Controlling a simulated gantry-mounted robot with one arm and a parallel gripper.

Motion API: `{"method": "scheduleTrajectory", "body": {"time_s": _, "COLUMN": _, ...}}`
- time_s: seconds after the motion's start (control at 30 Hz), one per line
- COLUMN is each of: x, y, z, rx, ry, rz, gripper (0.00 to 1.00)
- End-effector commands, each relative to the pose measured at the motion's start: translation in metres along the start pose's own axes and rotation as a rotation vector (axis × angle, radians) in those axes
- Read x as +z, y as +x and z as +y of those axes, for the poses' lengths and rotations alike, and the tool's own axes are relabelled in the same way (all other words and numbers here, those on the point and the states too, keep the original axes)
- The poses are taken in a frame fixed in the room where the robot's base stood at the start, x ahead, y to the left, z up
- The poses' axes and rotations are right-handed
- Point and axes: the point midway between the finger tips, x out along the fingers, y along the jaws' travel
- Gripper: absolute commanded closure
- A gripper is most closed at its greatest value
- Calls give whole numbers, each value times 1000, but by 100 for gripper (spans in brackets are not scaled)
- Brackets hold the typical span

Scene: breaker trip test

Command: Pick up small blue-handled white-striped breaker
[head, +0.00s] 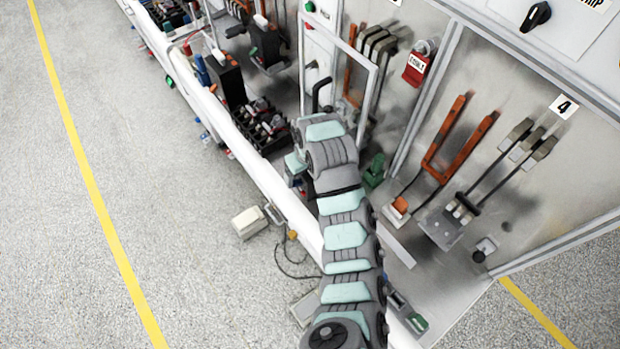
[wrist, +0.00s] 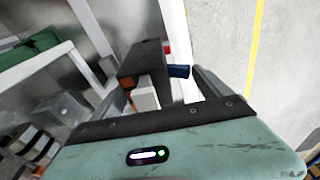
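In the wrist view, a dark block (wrist: 143,62) with a short blue handle (wrist: 179,71) and a white block (wrist: 146,99) shows just past my gripper (wrist: 162,86). The fingers are apart, with these parts lying in the view between them. I cannot tell whether either finger touches them, or whether the white part is a stripe on the blue-handled breaker. In the head view, my gripper (head: 297,181) hangs at the bench's front edge, mostly hidden by my arm. A blue-handled piece (head: 202,69) stands farther along the bench; no white stripe is clear on it.
A black tray of breakers (head: 262,126) stands on the white bench near my arm. A red tag (head: 416,67) hangs from the metal panel, and orange bars (head: 460,140) rise at right. A white box (head: 249,222) with a cable lies on the floor. The floor at left is clear.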

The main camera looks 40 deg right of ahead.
Motion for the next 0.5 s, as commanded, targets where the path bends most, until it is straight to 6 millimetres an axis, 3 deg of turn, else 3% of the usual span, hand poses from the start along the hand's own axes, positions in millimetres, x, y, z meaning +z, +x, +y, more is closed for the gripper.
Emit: {"method": "scheduleTrajectory", "body": {"time_s": 0.5, "x": 0, "y": 0, "z": 0, "rx": 1, "ry": 0, "rz": 0, "gripper": 56}}
